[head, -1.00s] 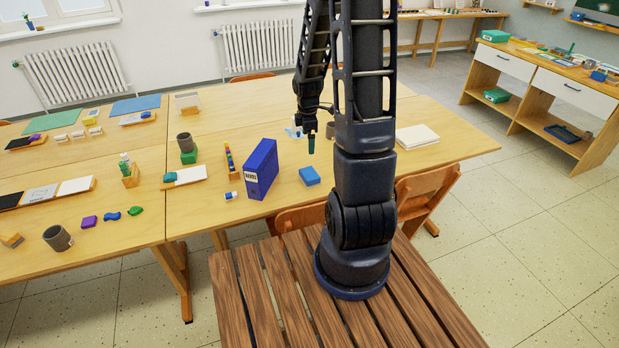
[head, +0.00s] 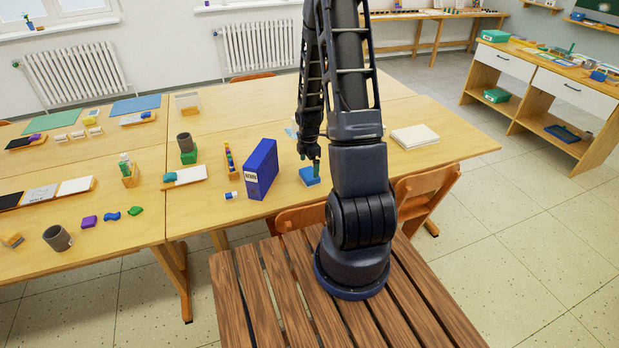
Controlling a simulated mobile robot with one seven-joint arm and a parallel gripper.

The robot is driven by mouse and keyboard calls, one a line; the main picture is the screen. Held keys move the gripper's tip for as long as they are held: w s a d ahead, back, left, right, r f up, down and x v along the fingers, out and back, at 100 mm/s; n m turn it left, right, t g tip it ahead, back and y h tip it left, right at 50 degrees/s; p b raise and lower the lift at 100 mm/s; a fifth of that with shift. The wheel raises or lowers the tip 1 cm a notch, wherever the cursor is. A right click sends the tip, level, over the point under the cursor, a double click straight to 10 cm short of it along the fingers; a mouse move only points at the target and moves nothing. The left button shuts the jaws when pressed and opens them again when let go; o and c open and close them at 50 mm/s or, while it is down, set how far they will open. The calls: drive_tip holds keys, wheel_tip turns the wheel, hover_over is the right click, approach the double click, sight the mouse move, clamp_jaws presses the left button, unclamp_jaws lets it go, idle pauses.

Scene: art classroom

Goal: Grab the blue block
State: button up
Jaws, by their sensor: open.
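The blue block (head: 308,180) is a flat, light blue piece lying on the wooden table, right of the upright blue binder. My gripper (head: 316,168) points down at the block, with its dark green fingertips over the block's right part. The jaws are open. The fingertips overlap the block in the picture; I cannot tell whether they touch it or are just above it. Part of the block's right side is hidden behind the fingers.
The tall blue binder (head: 262,170) stands close on the left. A small blue-and-white eraser (head: 232,195) lies by its foot. A white book stack (head: 415,135) lies to the right. Wooden chairs (head: 428,190) are tucked at the table's front edge. Bare table (head: 215,215) shows at the front left.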

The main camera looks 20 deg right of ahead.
sight(310, 173)
drive_tip(key=shift+s+f, duration=0.15)
drive_tip(key=shift+f, duration=2.6)
drive_tip(key=c, duration=0.9)
